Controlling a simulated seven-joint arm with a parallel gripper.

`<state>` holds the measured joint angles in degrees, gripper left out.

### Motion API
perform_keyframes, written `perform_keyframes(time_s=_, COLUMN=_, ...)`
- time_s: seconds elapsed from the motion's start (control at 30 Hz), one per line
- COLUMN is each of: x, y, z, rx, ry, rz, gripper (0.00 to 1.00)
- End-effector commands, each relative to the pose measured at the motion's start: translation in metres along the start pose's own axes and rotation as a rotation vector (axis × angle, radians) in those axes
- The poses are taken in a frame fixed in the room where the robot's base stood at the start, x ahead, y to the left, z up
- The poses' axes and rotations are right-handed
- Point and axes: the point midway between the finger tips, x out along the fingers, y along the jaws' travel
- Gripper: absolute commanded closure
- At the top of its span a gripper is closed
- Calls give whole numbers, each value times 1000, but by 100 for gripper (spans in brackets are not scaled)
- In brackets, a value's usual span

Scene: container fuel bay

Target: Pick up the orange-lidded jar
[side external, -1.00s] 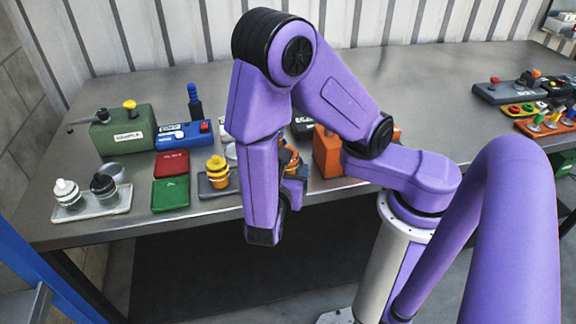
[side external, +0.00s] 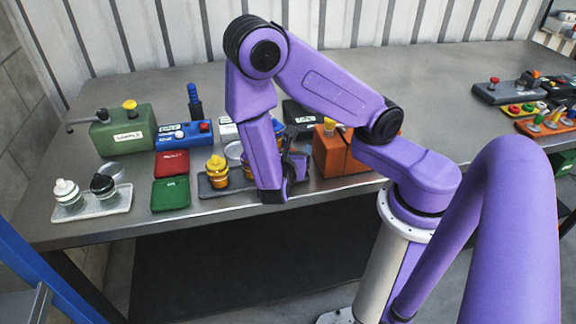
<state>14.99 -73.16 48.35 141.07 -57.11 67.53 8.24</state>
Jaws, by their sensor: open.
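A jar with a yellow-orange lid (side external: 216,163) stands upright on a dark grey tray (side external: 207,190) near the table's front edge, in plain view left of my arm. A second jar with orange on it (side external: 247,168) is mostly hidden behind my forearm; only a sliver shows, so I cannot tell its lid clearly. My gripper (side external: 297,163) is open, beside the end of my forearm and right of both jars. Its fingertips are partly hidden, and I see nothing held in it.
A white and a black jar stand on a pale tray (side external: 95,207) at left. Red (side external: 172,162) and green (side external: 170,193) boxes lie nearby. Orange blocks (side external: 335,155) stand just right of my gripper.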

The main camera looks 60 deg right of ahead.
Motion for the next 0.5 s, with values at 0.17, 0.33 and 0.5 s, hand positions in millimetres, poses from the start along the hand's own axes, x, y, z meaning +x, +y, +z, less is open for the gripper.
perform_keyframes(time_s=0.17, x=2, y=0, z=0, rx=0, ry=1, rz=2, gripper=19)
perform_keyframes(time_s=0.33, x=2, y=0, z=0, rx=0, ry=1, rz=1, gripper=42)
perform_keyframes(time_s=0.5, x=2, y=0, z=0, rx=0, ry=0, rz=1, gripper=78)
